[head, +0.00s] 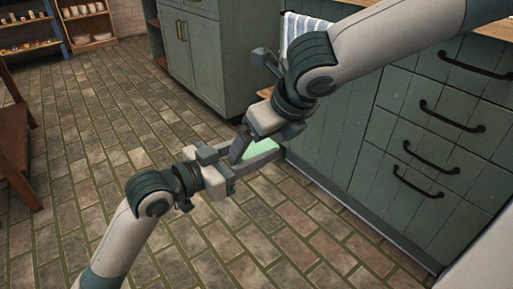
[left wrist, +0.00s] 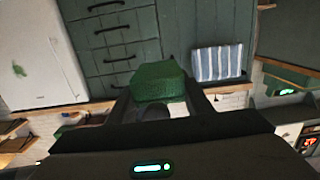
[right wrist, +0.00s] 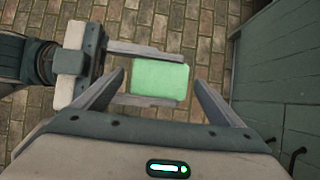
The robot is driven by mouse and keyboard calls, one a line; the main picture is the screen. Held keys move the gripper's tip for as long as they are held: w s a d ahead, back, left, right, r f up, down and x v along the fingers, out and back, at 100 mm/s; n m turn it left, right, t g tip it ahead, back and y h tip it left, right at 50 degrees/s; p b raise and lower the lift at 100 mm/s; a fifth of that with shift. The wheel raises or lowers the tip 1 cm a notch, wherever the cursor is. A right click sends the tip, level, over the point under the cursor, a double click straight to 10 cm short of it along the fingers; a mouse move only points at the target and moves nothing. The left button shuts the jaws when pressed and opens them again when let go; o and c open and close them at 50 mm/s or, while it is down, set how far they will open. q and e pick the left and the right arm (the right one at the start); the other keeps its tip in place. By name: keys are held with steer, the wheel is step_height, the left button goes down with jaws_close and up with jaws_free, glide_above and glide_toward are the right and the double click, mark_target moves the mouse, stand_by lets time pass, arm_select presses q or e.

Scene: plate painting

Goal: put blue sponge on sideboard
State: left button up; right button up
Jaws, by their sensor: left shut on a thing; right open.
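No blue sponge shows; the sponge in view is green (head: 261,150). My left gripper (head: 252,159) is shut on it and holds it in the air above the brick floor. The sponge also shows between the left fingers in the left wrist view (left wrist: 158,80). My right gripper (right wrist: 157,95) is open, with one finger on each side of the sponge (right wrist: 160,78) in the right wrist view, not clearly touching it. In the head view the right arm partly hides the sponge. I cannot tell which piece of furniture is the sideboard.
Green drawers (head: 400,130) stand close on the right, and a green cabinet (head: 205,55) stands behind. A striped towel (head: 305,28) hangs near the right arm. A shelf (head: 88,25) stands far left, and a brown wooden piece (head: 15,130) at the left edge. The brick floor (head: 90,150) is clear.

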steer(key=v, duration=1.1)
